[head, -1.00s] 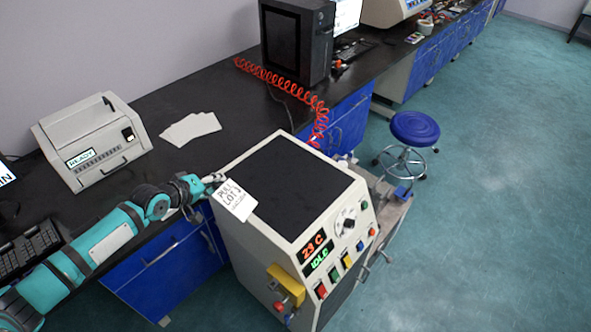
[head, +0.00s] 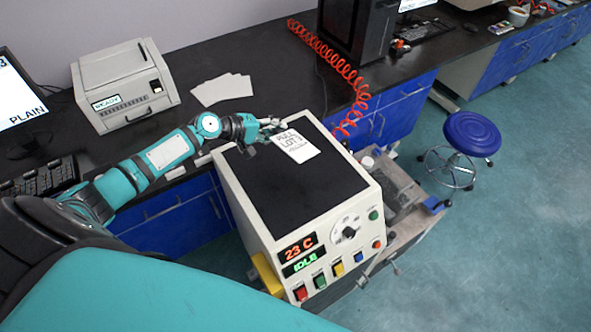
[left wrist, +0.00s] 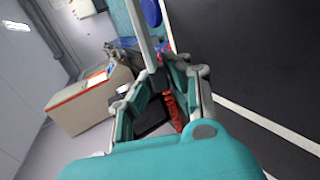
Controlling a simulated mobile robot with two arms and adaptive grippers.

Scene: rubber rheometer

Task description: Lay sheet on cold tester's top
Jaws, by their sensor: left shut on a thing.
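The sheet (head: 297,147) is a small white page with printed text; I can make out "LOT 3". My left gripper (head: 273,131) is shut on its far left edge and holds it over the back part of the tester's black top. The cold tester (head: 240,203) is a cream box reading 23 C and IDLE, with a flat black top (head: 290,195). Whether the sheet touches the top is unclear. In the left wrist view, the sheet (left wrist: 142,35) shows nearly edge-on between my fingers (left wrist: 158,70), with the black top (left wrist: 250,60) at right. My right gripper is out of view.
A white printer-like machine marked READY (head: 125,85) and a fan of blank sheets (head: 222,90) are on the black bench behind. A red coiled hose (head: 345,75) runs down beside the tester. A blue stool (head: 472,132) stands right. The rest of the black top is clear.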

